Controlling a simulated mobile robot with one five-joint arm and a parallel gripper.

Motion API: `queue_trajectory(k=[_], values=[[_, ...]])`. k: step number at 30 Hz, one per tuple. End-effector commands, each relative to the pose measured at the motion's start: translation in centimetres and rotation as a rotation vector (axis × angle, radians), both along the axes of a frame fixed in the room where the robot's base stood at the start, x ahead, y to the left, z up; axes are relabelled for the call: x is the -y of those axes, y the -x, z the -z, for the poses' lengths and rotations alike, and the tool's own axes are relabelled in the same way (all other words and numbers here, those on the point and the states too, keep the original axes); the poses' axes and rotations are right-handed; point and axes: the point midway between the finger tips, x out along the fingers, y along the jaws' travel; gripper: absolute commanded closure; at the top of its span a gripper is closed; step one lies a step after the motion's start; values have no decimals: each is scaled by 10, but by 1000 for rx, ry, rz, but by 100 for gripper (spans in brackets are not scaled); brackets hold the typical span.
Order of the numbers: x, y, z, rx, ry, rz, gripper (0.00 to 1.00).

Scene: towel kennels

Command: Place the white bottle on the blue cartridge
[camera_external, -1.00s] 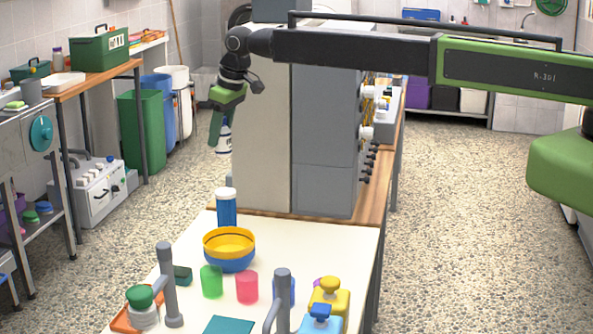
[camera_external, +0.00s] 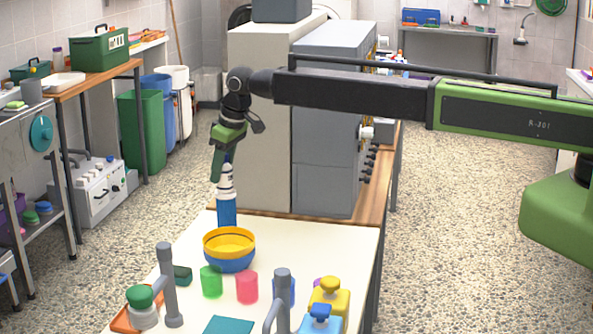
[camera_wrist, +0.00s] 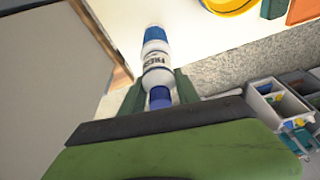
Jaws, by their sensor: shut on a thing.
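The white bottle (camera_external: 227,180) is upright with dark lettering on its side. It also shows in the wrist view (camera_wrist: 156,68), with its blue cap toward me. My gripper (camera_external: 221,168) is shut on the bottle near its top; its green fingers flank the cap end in the wrist view (camera_wrist: 159,92). The blue cartridge (camera_external: 226,213) stands upright on the near table, directly below the bottle. Its blue body shows past the bottle in the wrist view (camera_wrist: 155,33). The bottle's base meets the cartridge's white top in the picture; I cannot tell whether they touch.
A yellow and blue bowl (camera_external: 229,250) stands just in front of the cartridge. Green (camera_external: 211,281) and pink (camera_external: 247,287) cups are nearer. A large grey cabinet (camera_external: 323,130) rises behind the cartridge, to its right. Grey posts and pump bottles crowd the table's near edge.

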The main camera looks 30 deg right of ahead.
Motion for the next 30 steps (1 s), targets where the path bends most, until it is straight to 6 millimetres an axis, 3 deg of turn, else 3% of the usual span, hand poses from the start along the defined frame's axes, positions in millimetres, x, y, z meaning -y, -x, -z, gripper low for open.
queue_trajectory(k=[2,3,7,20,26,30], values=[[0,0,4,0,0,0,100],[0,0,3,0,0,0,58],[0,0,2,0,0,0,41],[0,0,-5,0,0,0,40],[5,7,-36,0,0,0,40],[10,13,-68,0,0,0,40]])
